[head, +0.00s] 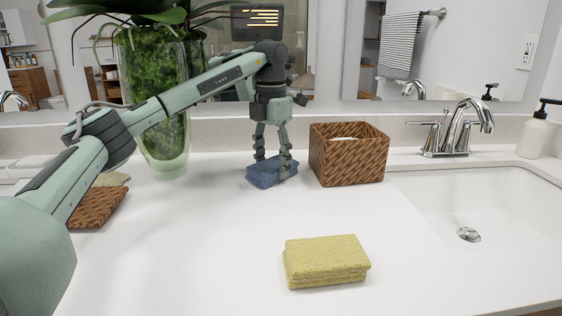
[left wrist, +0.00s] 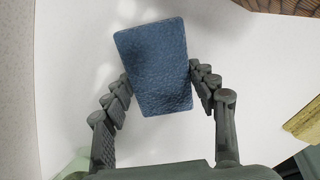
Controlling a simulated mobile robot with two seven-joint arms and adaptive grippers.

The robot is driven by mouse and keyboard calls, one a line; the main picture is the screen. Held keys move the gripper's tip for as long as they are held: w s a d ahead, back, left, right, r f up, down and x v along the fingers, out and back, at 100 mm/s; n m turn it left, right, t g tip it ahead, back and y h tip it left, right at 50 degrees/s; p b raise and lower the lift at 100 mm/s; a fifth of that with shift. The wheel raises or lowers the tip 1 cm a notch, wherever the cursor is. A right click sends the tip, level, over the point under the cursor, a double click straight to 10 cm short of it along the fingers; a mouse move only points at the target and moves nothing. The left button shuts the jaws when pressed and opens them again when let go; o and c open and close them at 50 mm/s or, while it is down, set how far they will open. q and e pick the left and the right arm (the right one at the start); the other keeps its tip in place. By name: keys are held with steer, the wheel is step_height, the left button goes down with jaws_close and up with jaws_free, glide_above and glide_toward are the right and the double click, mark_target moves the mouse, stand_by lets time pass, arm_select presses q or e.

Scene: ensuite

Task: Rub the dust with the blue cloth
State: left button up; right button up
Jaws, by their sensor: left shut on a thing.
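The blue cloth (head: 264,180) is a folded block at the back middle of the white counter, left of the wicker basket. My left gripper (head: 274,164) points down from above and is shut on it, one finger on each side. In the left wrist view, the cloth (left wrist: 154,62) sits between the fingers (left wrist: 160,84). It is at or just above the counter; I cannot tell if it touches. Faint grey patches show on the counter left of the cloth in the left wrist view; I cannot tell whether they are dust or shadow. My right gripper is out of view.
A wicker basket (head: 347,158) stands close right of the cloth. A glass vase (head: 165,150) with a plant stands left, under my arm. A yellow sponge-like block (head: 326,262) lies in front. The sink (head: 500,205) is at right. The counter's middle (head: 200,240) is clear.

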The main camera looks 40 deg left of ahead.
mark_target(238, 178)
arm_select(q)
steer(key=shift+s+a, duration=1.25)
steer(key=shift+a, duration=0.25)
steer(key=shift+s+a, duration=1.25)
steer(key=shift+a, duration=0.25)
steer(key=shift+r, duration=3.05)
step_height(238, 178, up, 3)
steer(key=shift+f, duration=0.1)
